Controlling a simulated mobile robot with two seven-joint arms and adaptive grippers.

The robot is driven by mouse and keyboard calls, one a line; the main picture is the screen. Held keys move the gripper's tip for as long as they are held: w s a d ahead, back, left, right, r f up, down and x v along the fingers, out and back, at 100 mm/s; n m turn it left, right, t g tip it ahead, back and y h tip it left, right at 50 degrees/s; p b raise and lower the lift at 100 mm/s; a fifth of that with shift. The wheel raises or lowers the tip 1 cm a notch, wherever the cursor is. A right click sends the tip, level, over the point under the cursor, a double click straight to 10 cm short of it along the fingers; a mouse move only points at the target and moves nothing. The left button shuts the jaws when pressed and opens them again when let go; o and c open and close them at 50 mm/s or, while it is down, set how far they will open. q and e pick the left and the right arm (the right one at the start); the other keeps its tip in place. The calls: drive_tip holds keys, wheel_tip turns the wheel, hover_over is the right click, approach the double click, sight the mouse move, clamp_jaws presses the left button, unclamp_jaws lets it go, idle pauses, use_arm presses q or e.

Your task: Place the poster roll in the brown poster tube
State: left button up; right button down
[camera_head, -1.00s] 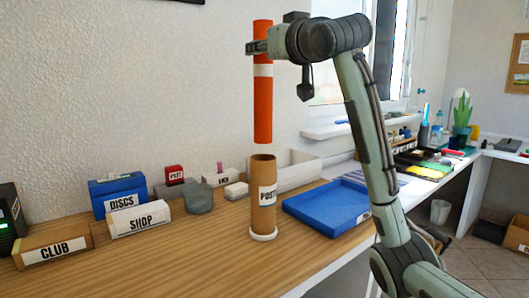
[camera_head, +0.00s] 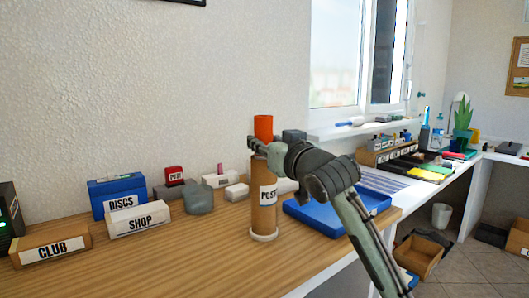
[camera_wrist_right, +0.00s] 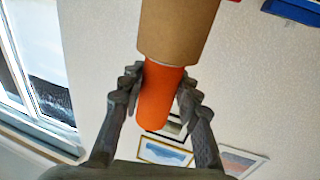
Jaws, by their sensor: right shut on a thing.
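The brown poster tube (camera_head: 263,215) stands upright on the wooden counter, with a "POST" label on its side. The orange poster roll (camera_head: 263,127) is upright, with its lower part inside the tube and its top sticking out above the rim. My right gripper (camera_head: 257,148) is at the tube's mouth, its fingers around the roll. In the right wrist view the gripper (camera_wrist_right: 157,85) has a finger on each side of the orange roll (camera_wrist_right: 155,105), close to the brown tube's rim (camera_wrist_right: 165,60). The roll's lower part is hidden in the tube. My left gripper is not in view.
A blue tray (camera_head: 330,215) lies right of the tube, partly behind my right arm. Labelled boxes "DISCS" (camera_head: 117,192), "SHOP" (camera_head: 140,220) and "CLUB" (camera_head: 50,246) stand at the left. The counter in front of the tube is clear.

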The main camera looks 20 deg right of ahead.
drive_tip(key=shift+f, duration=0.95)
drive_tip(key=c, duration=1.1)
unclamp_jaws()
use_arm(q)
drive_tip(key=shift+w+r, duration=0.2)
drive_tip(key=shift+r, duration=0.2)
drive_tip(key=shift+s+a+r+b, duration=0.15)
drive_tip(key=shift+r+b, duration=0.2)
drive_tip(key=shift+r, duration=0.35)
use_arm(e)
drive_tip(key=s+d, duration=0.1)
drive_tip(key=s, duration=1.1)
drive_tip(key=shift+d, duration=0.15)
drive_tip(key=shift+f, duration=0.15)
